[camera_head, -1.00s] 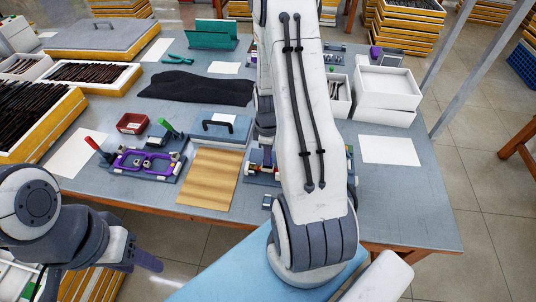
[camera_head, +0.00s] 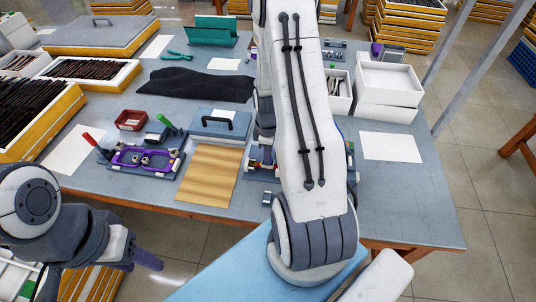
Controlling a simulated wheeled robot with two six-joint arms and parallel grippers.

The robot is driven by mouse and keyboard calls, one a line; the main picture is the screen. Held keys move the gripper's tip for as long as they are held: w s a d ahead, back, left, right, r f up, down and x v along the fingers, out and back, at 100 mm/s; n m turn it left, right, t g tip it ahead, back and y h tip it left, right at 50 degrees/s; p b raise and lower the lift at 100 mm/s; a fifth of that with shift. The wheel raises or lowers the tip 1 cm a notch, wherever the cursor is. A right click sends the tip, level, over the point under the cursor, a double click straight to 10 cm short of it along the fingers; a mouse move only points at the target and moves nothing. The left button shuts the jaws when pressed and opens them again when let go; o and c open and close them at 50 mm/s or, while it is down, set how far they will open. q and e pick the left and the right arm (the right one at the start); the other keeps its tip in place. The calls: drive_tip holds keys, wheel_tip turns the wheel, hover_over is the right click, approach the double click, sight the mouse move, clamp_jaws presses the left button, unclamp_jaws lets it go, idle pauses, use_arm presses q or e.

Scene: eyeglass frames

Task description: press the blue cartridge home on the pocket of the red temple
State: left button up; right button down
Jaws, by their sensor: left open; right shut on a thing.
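A second fixture (camera_head: 258,180) lies on the table behind my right arm, with small reddish and pale parts showing at its left edge. The arm covers most of it, so I cannot make out the red temple, its pocket or the blue cartridge. My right gripper is hidden behind its own arm. My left gripper (camera_head: 146,259) is open at the lower left, in front of the table's front edge and away from the fixtures. A purple eyeglass frame (camera_head: 121,162) sits in the left fixture, which has a red-handled and a green-handled clamp.
A wooden board (camera_head: 208,174) lies between the fixtures. Behind it are a grey-blue case (camera_head: 222,124) with a dark handle and a small red tray (camera_head: 131,120). White boxes (camera_head: 388,88) stand at the back right. The right table end is clear around a white sheet (camera_head: 391,147).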

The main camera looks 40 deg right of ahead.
drive_tip(key=c, duration=0.7)
unclamp_jaws()
drive_tip(key=shift+c, duration=0.2)
drive_tip(key=shift+r+p, duration=3.1)
drive_tip(key=shift+r, duration=0.45)
